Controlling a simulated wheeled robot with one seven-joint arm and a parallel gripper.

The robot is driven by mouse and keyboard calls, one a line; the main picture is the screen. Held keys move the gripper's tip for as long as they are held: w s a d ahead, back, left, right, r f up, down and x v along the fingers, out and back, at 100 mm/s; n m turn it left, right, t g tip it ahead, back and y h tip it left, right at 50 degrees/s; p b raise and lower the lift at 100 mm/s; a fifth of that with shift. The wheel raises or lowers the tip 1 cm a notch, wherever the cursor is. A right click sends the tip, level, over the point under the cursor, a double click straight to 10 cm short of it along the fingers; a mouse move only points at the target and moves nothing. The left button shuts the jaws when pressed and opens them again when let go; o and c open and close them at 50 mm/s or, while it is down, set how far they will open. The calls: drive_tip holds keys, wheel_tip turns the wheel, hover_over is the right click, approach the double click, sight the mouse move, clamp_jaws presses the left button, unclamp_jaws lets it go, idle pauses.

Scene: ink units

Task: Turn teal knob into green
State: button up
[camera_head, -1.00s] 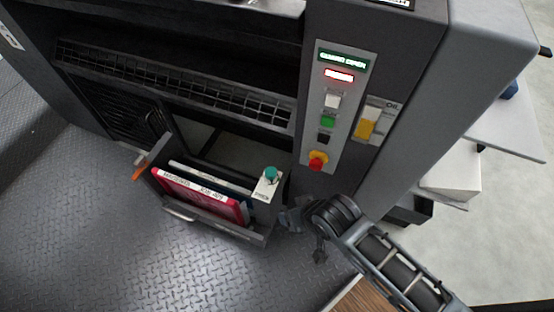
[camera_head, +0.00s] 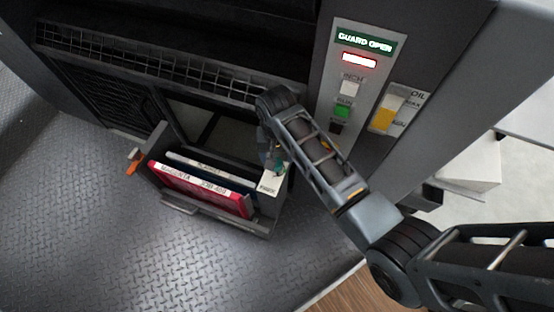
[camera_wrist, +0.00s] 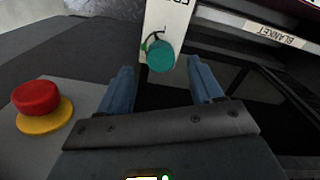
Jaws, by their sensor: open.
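The teal knob (camera_wrist: 160,57) stands on a white plate (camera_wrist: 166,14) in the wrist view, with a thin green mark (camera_wrist: 144,46) beside its upper left edge. In the head view the knob (camera_head: 281,166) is partly hidden by my wrist, above the plate lettered at its lower end (camera_head: 269,187). My gripper (camera_wrist: 162,75) is open, with its two blue fingers apart on either side of the knob in the wrist picture. I cannot tell how deep the fingers reach around it. Nothing is held. In the head view my gripper (camera_head: 270,148) is over the knob.
A red stop button (camera_wrist: 36,97) on a yellow base is left in the wrist view. The control panel (camera_head: 352,80) reads GUARD OPEN and has a green button (camera_head: 342,111). A yellow-fronted oil gauge (camera_head: 385,113) is beside it.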

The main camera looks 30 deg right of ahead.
drive_tip(key=shift+f+b, duration=0.35)
drive_tip(key=shift+f, duration=1.65)
drive_tip(key=shift+c, duration=0.3)
drive_tip(key=c, duration=1)
